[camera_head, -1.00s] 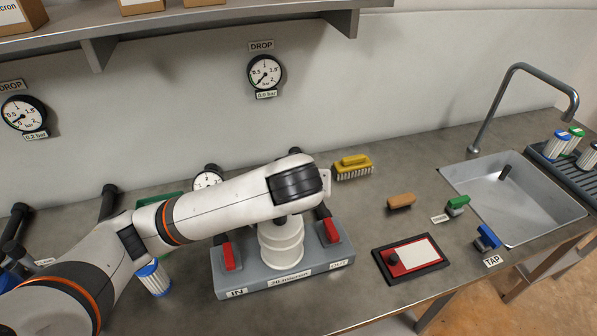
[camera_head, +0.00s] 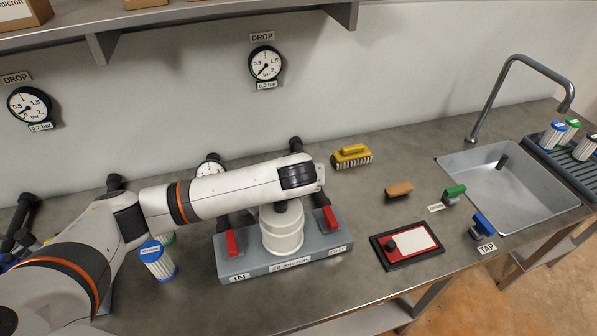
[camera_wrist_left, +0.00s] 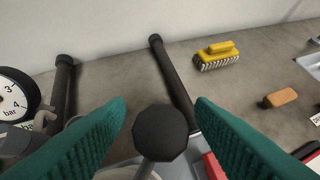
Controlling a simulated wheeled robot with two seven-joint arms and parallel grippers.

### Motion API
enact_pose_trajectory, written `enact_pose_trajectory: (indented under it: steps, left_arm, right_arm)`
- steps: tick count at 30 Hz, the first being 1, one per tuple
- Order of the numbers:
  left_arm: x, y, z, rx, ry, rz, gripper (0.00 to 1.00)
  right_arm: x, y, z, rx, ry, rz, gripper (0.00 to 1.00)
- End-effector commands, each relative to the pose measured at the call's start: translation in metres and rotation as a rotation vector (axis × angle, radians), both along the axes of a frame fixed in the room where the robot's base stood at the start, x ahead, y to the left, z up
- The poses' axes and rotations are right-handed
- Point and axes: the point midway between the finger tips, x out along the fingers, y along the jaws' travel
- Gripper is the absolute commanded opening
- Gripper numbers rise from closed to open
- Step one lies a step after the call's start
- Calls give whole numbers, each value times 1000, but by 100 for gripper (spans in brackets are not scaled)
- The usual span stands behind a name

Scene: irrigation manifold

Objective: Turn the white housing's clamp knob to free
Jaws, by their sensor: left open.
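The white housing (camera_head: 283,236) stands upright on a grey manifold base marked 20 micron, between two red levers. Its black clamp knob (camera_wrist_left: 160,133) shows in the wrist view, low in the middle; in the head view only a dark bit of it shows under my wrist. My left gripper (camera_wrist_left: 160,104) is open, with one teal finger on each side of the knob. Gaps show between the fingers and the knob, so they look apart from it. In the head view my left arm reaches over the housing and hides the fingers. My right gripper is not in view.
Red levers (camera_head: 232,243) and (camera_head: 331,219) flank the housing, with black pipes behind. A blue-capped filter (camera_head: 157,262) stands left. A yellow brush (camera_head: 352,157), a tan block (camera_head: 398,189) and a red-and-white panel (camera_head: 408,246) lie right, before the sink (camera_head: 510,190).

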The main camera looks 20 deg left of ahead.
Motion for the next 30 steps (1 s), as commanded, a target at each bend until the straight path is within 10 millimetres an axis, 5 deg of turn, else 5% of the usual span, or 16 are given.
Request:
enact_pose_trajectory:
  steps: [2,10,20,30]
  left_arm:
    - [0,0,0,-1,0,-1,46]
    - [0,0,0,-1,0,-1,5]
    - [-1,0,1,-2,1,-54,5]
    - [-1,1,3,-2,2,-295,5]
  right_arm:
    - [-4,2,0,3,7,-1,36]
    - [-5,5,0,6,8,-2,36]
    - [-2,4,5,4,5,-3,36]
    - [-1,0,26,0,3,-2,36]
